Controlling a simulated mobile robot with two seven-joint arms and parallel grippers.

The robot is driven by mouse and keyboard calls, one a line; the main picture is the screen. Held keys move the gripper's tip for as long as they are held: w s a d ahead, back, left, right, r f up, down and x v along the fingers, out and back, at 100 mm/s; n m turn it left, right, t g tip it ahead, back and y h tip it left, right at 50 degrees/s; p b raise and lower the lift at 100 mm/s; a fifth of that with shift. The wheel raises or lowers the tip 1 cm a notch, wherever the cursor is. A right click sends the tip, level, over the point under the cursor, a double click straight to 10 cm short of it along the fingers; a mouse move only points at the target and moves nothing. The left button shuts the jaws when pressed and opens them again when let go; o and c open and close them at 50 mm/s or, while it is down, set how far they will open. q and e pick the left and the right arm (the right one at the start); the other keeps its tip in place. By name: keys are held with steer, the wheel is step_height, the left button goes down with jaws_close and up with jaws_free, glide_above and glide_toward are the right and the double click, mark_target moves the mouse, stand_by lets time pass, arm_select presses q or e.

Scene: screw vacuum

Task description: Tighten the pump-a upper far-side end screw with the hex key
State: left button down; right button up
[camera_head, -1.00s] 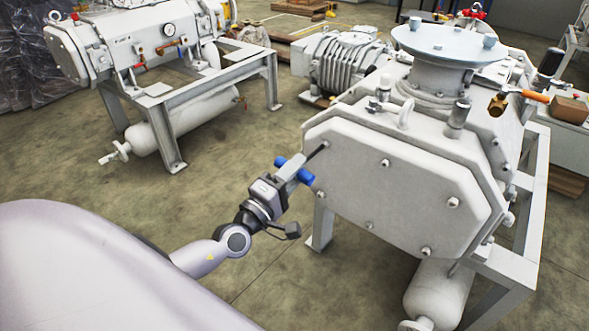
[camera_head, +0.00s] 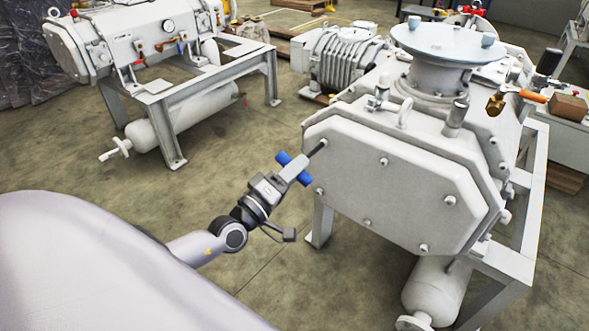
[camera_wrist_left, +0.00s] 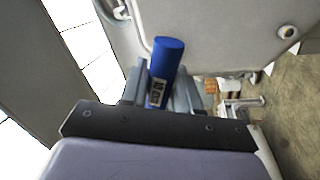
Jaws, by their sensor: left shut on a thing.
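Pump-a (camera_head: 395,195) is the large pale grey machine on the right, with its end plate facing me. My left gripper (camera_head: 293,169) is at the plate's upper left edge, shut on the blue handle of the hex key (camera_head: 304,181). The handle sticks out on both sides of the fingers. The key's dark shaft (camera_head: 317,149) reaches to the plate's upper left corner, where the end screw is; the tip and screw head are too small to tell whether they are seated. The blue handle (camera_wrist_left: 167,62) stands between the fingers in the left wrist view. My right gripper is not in view.
Several other screws, such as one at the plate's top middle (camera_head: 384,162), dot the end plate. A second pump (camera_head: 130,45) stands on a frame at the upper left. A grey tank (camera_head: 432,290) hangs below pump-a. The floor between the pumps is clear.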

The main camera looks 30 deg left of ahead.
arm_select(q)
steer(key=shift+r, duration=0.1)
steer(key=shift+r+p+v, duration=0.2)
steer(key=shift+p+v, duration=0.15)
steer(key=shift+v, duration=0.85)
steer(key=shift+r+p+v, duration=0.25)
steer(key=shift+p+v, duration=0.05)
steer(key=shift+v, duration=0.9)
steer(key=shift+s+d, duration=0.1)
steer(key=shift+d, duration=0.1)
steer(key=s+d+r+n+y+p, duration=0.1)
steer(key=d+r+p, duration=0.3)
steer(key=r, duration=0.3)
steer(key=s+d+r+y+p, duration=0.2)
steer(key=d+r+p, duration=0.2)
steer(key=r+p, duration=0.2)
step_height(320, 180, up, 2)
steer(key=shift+s+r+n, duration=0.15)
steer(key=shift+n, duration=0.25)
